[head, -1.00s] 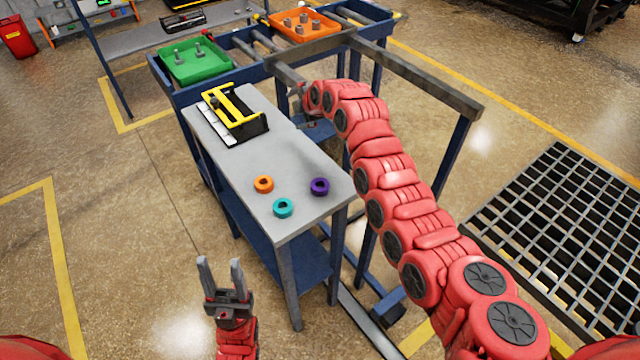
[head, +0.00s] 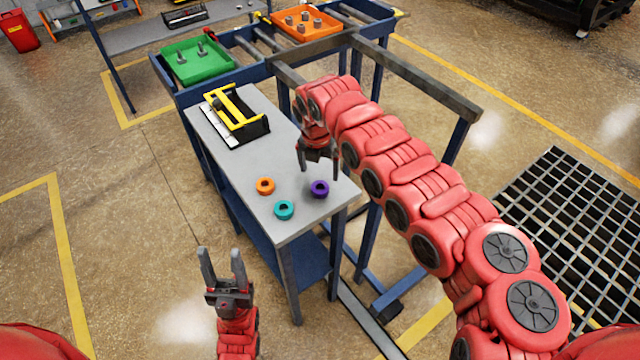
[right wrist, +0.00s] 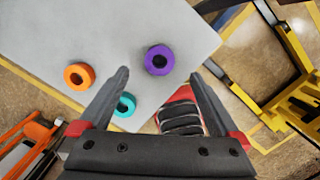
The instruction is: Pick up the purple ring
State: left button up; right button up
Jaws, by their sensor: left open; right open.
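The purple ring (head: 319,189) lies flat on the grey table (head: 262,160) near its right edge. In the right wrist view the purple ring (right wrist: 159,59) shows ahead of and between the two fingers. My right gripper (head: 320,170) is open and empty, pointing down above the table close to the purple ring; no contact shows. It also shows in the right wrist view (right wrist: 160,75). My left gripper (head: 221,250) is open and empty, in front of the table.
An orange ring (head: 265,186) and a teal ring (head: 284,209) lie left of the purple ring. A black-and-yellow fixture (head: 236,116) stands at the table's far end. Behind it are a green tray (head: 197,62) and an orange tray (head: 301,24) with grey parts.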

aim_at(320, 184)
jog(key=shift+f, duration=0.85)
jog(key=shift+f+p, duration=0.2)
jog(key=shift+p, duration=0.15)
notch_tip(320, 184, down, 4)
jog(key=shift+r+p, duration=0.25)
jog(key=shift+p, duration=0.5)
jog(key=shift+w+f, duration=0.25)
jog(key=shift+f, duration=0.45)
grip_shut()
